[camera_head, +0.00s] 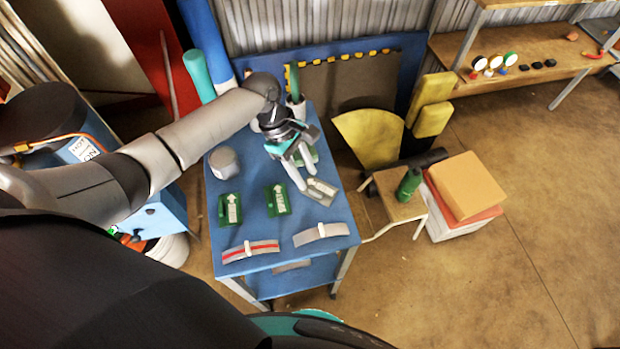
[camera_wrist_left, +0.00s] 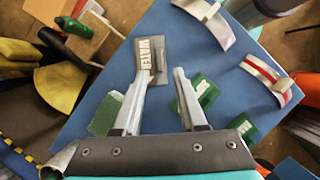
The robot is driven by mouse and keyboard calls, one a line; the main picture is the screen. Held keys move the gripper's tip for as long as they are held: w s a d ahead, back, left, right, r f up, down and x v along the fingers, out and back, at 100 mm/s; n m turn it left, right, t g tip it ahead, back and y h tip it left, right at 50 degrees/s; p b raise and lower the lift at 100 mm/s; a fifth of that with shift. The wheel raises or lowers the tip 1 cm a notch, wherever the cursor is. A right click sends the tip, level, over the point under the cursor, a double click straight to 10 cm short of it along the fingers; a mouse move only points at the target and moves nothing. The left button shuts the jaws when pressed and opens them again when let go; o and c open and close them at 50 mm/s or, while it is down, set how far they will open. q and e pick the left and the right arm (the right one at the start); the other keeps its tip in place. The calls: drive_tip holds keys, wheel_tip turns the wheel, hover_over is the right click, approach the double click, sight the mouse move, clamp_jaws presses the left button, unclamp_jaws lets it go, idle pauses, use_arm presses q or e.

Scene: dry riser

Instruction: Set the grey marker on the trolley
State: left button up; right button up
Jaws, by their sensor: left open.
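The grey marker (camera_head: 321,191), a flat plate with a white raised label, lies near the right edge of the blue trolley (camera_head: 255,226) top. In the left wrist view the grey marker (camera_wrist_left: 150,52) reads "WATER" and lies just beyond my fingertips, beside the left finger. Whether a fingertip touches the marker I cannot tell. My right gripper does not show.
Green markers (camera_head: 230,208) (camera_head: 278,199) lie on the trolley, another partly behind my gripper. A grey cylinder (camera_head: 223,162), a red-striped curved strip (camera_head: 250,250) and a grey curved strip (camera_head: 320,234) share the top. A stool (camera_head: 398,207) with a green bottle (camera_head: 409,184) stands to the right.

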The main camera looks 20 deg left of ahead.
use_arm(q)
drive_tip(key=p+v, duration=0.1)
drive_tip(key=v, duration=0.6)
drive_tip(key=shift+r, duration=0.2)
idle(0.7)
